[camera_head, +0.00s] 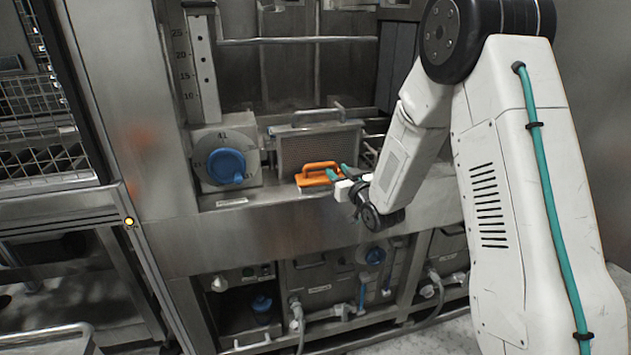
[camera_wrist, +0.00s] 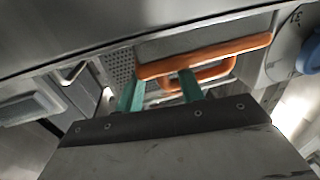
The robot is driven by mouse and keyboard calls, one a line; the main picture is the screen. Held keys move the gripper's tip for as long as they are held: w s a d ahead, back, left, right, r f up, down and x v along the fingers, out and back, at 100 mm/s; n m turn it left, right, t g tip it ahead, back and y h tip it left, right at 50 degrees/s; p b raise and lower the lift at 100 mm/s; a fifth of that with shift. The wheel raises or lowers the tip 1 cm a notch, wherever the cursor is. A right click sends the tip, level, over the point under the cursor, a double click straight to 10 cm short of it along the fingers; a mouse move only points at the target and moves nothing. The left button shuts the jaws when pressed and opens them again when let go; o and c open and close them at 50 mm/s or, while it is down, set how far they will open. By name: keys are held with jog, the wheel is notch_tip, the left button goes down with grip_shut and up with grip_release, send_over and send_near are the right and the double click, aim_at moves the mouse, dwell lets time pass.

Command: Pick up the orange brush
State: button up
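The orange brush (camera_head: 318,174) has a looped handle. It sits on the steel ledge of the washer in the head view, in front of a perforated panel. In the wrist view the orange brush (camera_wrist: 215,52) fills the upper middle, and its handle loop is tilted. My gripper (camera_head: 339,171) is just right of the brush in the head view. Its two green fingers stand apart in the wrist view, and my gripper (camera_wrist: 160,80) is open, with nothing seen clamped between the fingers. The fingertips overlap the handle's near side in the picture; I cannot tell whether they touch it.
A blue knob (camera_head: 227,165) on a steel box is left of the brush. A perforated panel (camera_head: 319,149) with a bar handle stands behind it. A steel ledge (camera_head: 270,222) runs along the front. A wire rack (camera_head: 40,110) is at far left.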

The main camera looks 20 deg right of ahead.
jog(key=shift+w+a, duration=0.25)
jog(key=shift+w, duration=0.8)
grip_shut()
